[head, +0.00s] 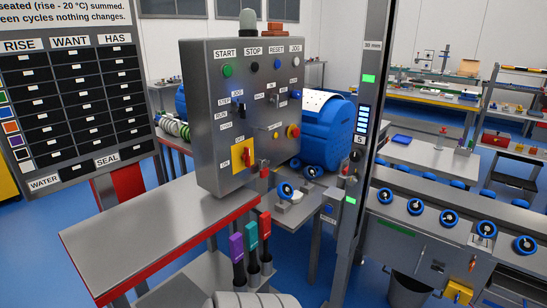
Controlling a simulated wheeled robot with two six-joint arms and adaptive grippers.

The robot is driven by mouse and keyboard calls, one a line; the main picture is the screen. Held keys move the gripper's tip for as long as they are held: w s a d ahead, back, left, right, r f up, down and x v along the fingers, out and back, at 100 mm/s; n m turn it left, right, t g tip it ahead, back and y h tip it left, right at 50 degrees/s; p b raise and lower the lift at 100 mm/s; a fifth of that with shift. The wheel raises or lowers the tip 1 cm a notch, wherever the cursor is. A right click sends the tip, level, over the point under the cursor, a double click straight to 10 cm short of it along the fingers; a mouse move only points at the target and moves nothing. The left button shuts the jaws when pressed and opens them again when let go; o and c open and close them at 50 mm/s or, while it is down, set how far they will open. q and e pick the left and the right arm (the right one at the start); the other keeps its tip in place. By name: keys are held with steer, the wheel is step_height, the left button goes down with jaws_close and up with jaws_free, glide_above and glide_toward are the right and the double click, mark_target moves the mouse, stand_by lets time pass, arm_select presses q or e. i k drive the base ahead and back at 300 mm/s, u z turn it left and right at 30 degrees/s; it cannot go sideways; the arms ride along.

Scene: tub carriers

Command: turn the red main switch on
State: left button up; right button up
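The red main switch (249,157) is a small red handle on a yellow plate (240,167) low on the front of a grey control box (213,103). Small OFF and ON labels sit by the plate. The handle looks roughly upright, but it is too small to tell which label it points to. Neither of my grippers shows in the head view, and nothing of mine touches the switch.
Coloured buttons and small switches cover the box, with a red stop button (293,131) at its right. A bare grey bench (150,235) with a red edge lies in front. Purple (237,248), teal (251,232) and red (265,225) levers stand beside it.

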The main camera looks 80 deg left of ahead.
mark_target(245, 156)
steer(key=u, duration=0.5)
steer(key=i, duration=0.9)
steer(key=u, duration=0.8)
